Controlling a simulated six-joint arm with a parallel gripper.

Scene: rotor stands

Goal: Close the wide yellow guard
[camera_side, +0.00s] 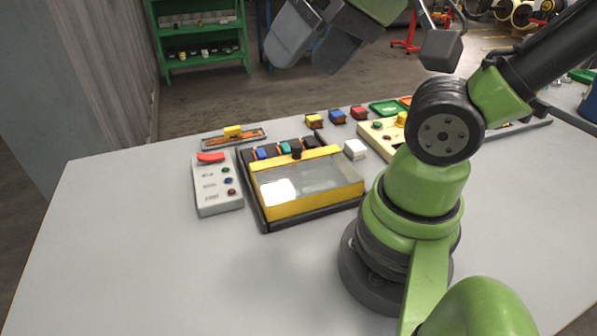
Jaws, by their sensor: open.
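The wide yellow guard (318,204) is a yellow frame with a clear, shiny window, on a black base (262,222) in the middle of the table. It lies over the front part of the base. Blue, teal and dark rotor pieces (286,148) show uncovered behind its back edge. A small black knob (296,152) stands at that back edge. My gripper (305,60) is high at the top of the view, above and behind the guard in the picture. Its two grey fingers are apart, with nothing seen between them, and it touches nothing on the table.
A grey control box (217,185) with a red switch stands left of the base. Behind it is a tray with a yellow block (233,132). A white block (355,149) and a cream panel (376,138) are at right. Small coloured blocks (336,117) line the back. The front left table is clear.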

